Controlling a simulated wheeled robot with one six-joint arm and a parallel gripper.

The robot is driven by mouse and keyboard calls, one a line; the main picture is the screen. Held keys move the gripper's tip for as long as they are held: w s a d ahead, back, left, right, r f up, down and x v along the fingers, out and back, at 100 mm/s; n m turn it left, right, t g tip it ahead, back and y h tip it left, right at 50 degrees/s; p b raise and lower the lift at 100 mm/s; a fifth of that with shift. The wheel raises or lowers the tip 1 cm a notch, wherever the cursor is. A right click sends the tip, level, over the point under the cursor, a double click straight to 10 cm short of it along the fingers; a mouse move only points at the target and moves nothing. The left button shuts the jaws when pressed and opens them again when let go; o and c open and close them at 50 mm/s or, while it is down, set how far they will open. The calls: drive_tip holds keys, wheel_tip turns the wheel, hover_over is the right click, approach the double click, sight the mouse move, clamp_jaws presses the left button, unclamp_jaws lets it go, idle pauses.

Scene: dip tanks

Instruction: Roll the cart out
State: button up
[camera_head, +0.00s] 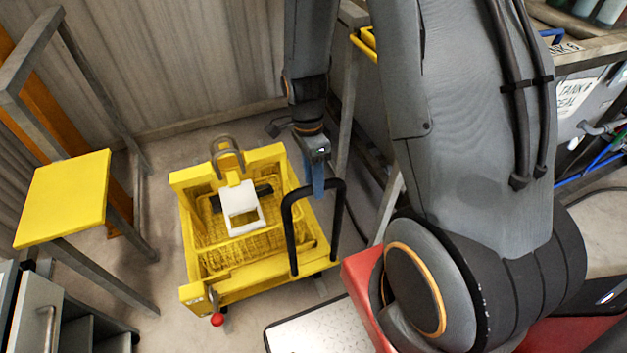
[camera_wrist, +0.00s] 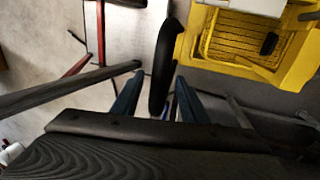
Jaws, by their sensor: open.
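The yellow cart (camera_head: 258,271) stands on the floor by the corrugated wall, with a yellow mesh basket (camera_head: 232,248) and a white part inside its frame. Its black push handle (camera_head: 338,215) rises on the right side. A red-knobbed lever (camera_head: 217,319) sticks out at its near left corner. My gripper (camera_head: 317,180) points down at the handle. In the wrist view my gripper (camera_wrist: 156,84) has its two blue fingers apart, with the black handle (camera_wrist: 161,85) running up between them. Whether a finger touches the handle, I cannot tell.
A grey frame with a yellow panel (camera_head: 63,197) stands left of the cart. A grey cabinet (camera_head: 38,320) is at lower left. A tank bench (camera_head: 585,85) is at right. Bare floor (camera_head: 180,338) shows in front of the cart.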

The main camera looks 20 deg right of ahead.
wheel_tip(320, 180, up, 7)
drive_tip(key=w+b, duration=0.1)
drive_tip(key=shift+w+r+b, duration=0.2)
drive_tip(key=shift+w+b, duration=0.05)
drive_tip(key=shift+b, duration=0.05)
idle(0.5)
drive_tip(key=s+r+n+t+b, duration=0.2)
drive_tip(key=s+r+n+t, duration=0.1)
drive_tip(key=n, duration=1.5)
wheel_tip(320, 180, up, 2)
drive_tip(key=shift+s+a+t, duration=0.3)
drive_tip(key=shift+s, duration=0.6)
drive_tip(key=shift+c, duration=0.2)
